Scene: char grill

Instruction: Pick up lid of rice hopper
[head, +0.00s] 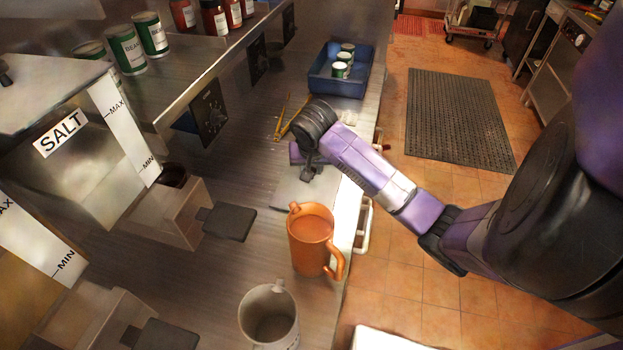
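No hopper labelled rice shows in the head view. A metal hopper marked SALT (68,150) stands at the left, with a flat metal lid (45,95) and a dark knob at the picture's edge. Below it, a second hopper (35,235) with a MAX/MIN strip is cut off by the left edge; its name and lid are out of view. My gripper (308,168) is low over the counter, behind the orange pitcher and well right of both hoppers. Its fingers are small and partly hidden by my wrist, so their opening cannot be told.
An orange pitcher (311,240) and a grey pitcher (268,318) stand near the counter's front edge. A grey board (300,192) lies under my gripper. Yellow tongs (291,115) and a blue bin (325,85) with cans are farther back. A shelf holds cans (127,50) and bottles.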

